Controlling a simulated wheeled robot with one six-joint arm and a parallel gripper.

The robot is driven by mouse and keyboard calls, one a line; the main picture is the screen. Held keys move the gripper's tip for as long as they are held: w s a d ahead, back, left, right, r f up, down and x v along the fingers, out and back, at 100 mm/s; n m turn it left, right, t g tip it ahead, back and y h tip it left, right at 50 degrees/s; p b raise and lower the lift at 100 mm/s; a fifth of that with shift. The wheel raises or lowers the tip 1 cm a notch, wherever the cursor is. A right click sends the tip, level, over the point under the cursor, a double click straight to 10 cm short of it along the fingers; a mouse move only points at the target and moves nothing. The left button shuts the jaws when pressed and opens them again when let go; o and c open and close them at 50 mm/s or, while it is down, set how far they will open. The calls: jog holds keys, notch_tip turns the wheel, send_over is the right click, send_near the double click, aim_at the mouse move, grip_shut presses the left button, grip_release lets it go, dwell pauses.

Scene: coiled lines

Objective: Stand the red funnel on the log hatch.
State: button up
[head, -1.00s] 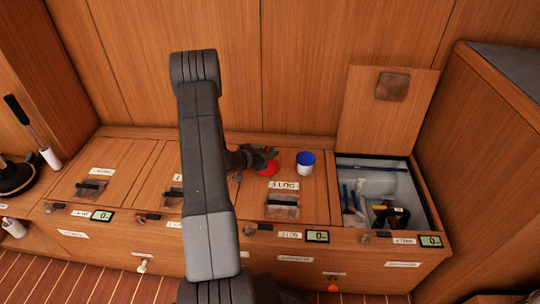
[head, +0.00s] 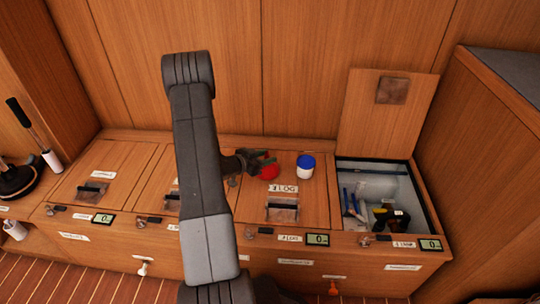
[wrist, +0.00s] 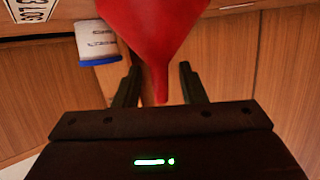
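The red funnel (head: 269,171) is on the hatch lid (head: 308,212) just left of the open locker. It also shows in the wrist view (wrist: 150,25), which is upside down to the room; its wide end is down and its spout up. My gripper (wrist: 160,88) is open, with one finger on each side of the spout tip and gaps between. In the head view my gripper (head: 265,157) is beside the funnel's upper left. The hatch's label is upside down and I cannot read it surely. My arm hides part of the hatch to the left.
A white tub with a blue lid (head: 305,165) stands close to the right of the funnel. The rightmost locker (head: 425,205) is open, its lid (head: 387,110) raised, with loose items inside.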

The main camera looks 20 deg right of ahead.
jog(key=p+v, duration=0.1)
jog(key=v, duration=0.8)
jog(key=shift+a+p, duration=0.25)
jog(key=shift+p, duration=0.15)
jog(key=shift+s+r, duration=0.1)
jog(key=b+x, duration=0.3)
jog(key=x, duration=0.9)
jog(key=shift+f, duration=0.2)
notch_tip(320, 180, up, 3)
jog(key=shift+f+p, duration=0.15)
jog(key=shift+p, duration=0.45)
jog(key=shift+r, duration=0.65)
